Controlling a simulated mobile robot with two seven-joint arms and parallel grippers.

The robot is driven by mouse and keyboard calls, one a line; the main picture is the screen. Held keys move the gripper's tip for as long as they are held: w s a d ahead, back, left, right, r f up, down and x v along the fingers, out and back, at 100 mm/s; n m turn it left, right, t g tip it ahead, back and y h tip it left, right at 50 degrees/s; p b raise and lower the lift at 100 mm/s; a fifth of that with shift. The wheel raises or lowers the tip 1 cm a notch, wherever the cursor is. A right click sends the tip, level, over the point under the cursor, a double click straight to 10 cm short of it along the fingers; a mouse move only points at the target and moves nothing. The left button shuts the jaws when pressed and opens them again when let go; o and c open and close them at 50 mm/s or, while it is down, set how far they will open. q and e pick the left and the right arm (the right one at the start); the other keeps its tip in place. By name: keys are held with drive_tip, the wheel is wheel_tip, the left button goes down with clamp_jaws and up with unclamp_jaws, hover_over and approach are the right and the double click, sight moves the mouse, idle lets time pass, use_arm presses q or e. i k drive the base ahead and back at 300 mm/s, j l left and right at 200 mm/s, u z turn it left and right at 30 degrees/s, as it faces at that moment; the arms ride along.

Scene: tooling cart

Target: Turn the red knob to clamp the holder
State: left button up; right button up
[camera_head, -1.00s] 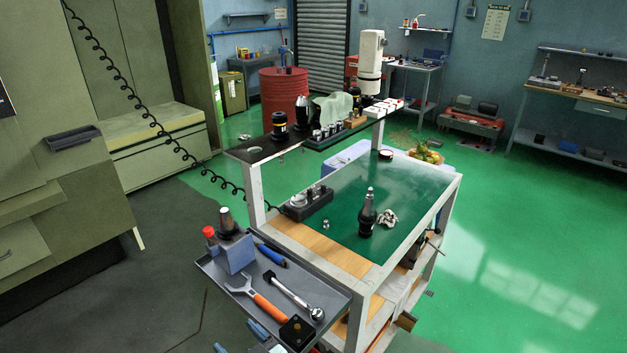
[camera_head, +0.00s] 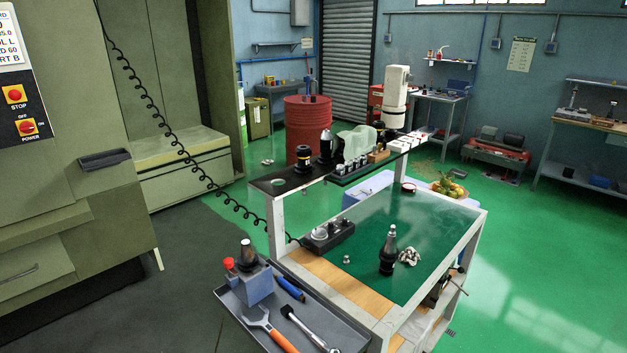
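The red knob (camera_head: 228,264) sits on the left side of a blue-grey clamping block (camera_head: 257,288) on the cart's grey side tray. A dark tool holder (camera_head: 246,255) stands upright in the top of that block. A second black tool holder (camera_head: 387,255) stands upright on the green cart top. Neither of my grippers shows in the head view.
The grey side tray (camera_head: 232,301) also holds an orange-handled wrench (camera_head: 279,336), a ratchet (camera_head: 308,330) and a blue-handled tool (camera_head: 290,288). A raised black shelf (camera_head: 268,187) carries several holders. A green machine (camera_head: 70,190) stands at left. Green floor at right is open.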

sight(229, 264)
drive_tip(key=i+j, duration=0.15)
drive_tip(key=j, duration=0.25)
drive_tip(key=i+j+u, duration=0.1)
drive_tip(key=j, duration=0.35)
drive_tip(key=i+j+u, duration=0.1)
drive_tip(key=j, duration=0.3)
drive_tip(key=i+j, duration=0.2)
drive_tip(key=j, duration=0.2)
